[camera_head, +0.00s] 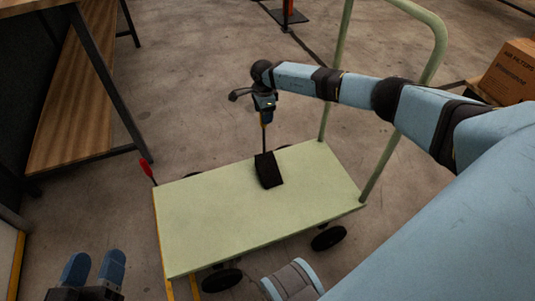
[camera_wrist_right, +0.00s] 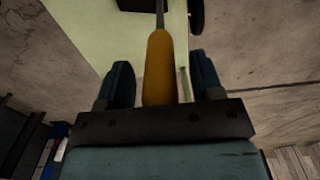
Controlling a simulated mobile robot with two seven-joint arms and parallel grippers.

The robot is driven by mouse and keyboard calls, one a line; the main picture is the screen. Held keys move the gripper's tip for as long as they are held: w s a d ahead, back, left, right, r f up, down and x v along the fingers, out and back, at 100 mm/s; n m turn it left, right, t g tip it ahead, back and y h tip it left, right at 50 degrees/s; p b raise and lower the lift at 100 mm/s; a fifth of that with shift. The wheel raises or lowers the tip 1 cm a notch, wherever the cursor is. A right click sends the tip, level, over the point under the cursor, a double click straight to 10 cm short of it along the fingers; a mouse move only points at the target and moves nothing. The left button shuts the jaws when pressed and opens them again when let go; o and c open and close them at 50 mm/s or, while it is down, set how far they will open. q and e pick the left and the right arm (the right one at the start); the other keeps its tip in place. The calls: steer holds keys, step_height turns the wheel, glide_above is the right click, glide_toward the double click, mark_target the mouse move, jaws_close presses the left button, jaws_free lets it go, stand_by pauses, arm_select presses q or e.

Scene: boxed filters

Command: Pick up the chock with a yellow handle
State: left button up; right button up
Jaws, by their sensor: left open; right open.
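The black chock (camera_head: 269,170) rests on the green cart top (camera_head: 220,215), with a thin rod rising from it to a yellow handle (camera_wrist_right: 160,65). My right gripper (camera_head: 264,103) is open at the top of that rod. In the right wrist view, the handle stands between the two spread fingers of my right gripper (camera_wrist_right: 163,82), with gaps visible on both sides. In the head view the gripper hides most of the handle. My left gripper (camera_head: 94,268) is open and empty at the bottom left, away from the chock.
The cart's green push rail (camera_head: 395,160) rises at its right end, close to my right arm. A red handle (camera_head: 146,170) sticks up by the cart's left corner. A wooden shelf table (camera_head: 70,110) stands at the left. Cardboard boxes (camera_head: 510,72) are at the right.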

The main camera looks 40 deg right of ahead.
steer(key=c, duration=1.1)
steer(key=shift+r, duration=0.1)
